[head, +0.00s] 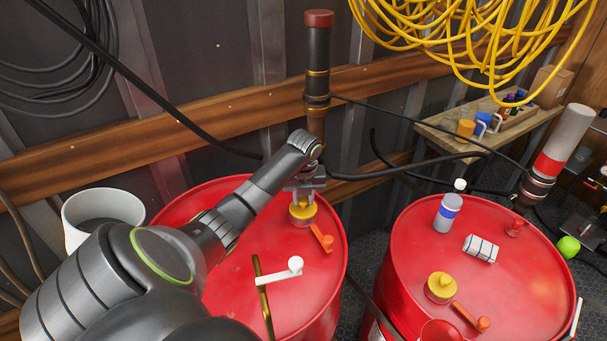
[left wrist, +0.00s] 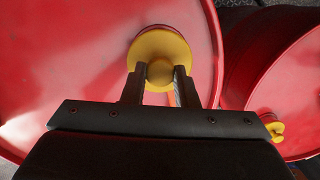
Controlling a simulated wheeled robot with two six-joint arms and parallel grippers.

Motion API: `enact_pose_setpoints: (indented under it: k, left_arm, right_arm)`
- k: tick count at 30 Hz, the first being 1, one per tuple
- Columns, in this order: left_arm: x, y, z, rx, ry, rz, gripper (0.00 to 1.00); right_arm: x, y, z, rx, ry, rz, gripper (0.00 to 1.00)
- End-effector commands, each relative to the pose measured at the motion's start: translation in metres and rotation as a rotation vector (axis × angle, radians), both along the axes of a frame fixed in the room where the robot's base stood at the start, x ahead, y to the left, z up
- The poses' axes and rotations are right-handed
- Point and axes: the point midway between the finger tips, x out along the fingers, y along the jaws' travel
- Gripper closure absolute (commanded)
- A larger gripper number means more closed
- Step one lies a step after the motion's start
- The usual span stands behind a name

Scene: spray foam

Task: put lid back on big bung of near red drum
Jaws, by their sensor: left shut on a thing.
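The left red drum (head: 225,275) stands below my left arm, and a second red drum (head: 400,280) stands to its right. My left gripper (head: 304,194) points down over the far right part of the left drum's top. It is shut on the knob of a round yellow lid (head: 303,213). In the left wrist view the fingers (left wrist: 160,82) sit on either side of the knob of the lid (left wrist: 160,43). The lid is at the drum top; I cannot tell whether it is seated, and any bung opening under it is hidden. My right gripper is not in view.
An orange-handled tool (head: 322,238), a white-handled piece (head: 283,273) and a brass rod (head: 262,298) are by the lid. The right drum carries another yellow cap (head: 440,287), a bottle (head: 446,213) and a folded cloth (head: 481,249). Black hoses cross behind. A white bucket (head: 75,218) stands left.

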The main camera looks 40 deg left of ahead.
Motion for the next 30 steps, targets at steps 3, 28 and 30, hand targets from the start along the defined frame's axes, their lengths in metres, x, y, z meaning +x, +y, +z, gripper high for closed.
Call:
enact_pose_setpoints:
  k: [3, 28, 30]
  left_arm:
    - [0.0, 0.0001, -0.0004, 0.0, 0.0, 0.0, 0.95]
    - [-0.0001, 0.0, -0.0004, 0.0, 0.0, 0.0, 0.26]
    - [-0.0001, 0.0, -0.0004, 0.0, 0.0, 0.0, 0.26]
  right_arm:
    - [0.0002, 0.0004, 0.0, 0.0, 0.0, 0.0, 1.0]
    - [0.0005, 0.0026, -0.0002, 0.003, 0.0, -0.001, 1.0]
    - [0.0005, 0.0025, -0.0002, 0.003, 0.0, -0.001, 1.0]
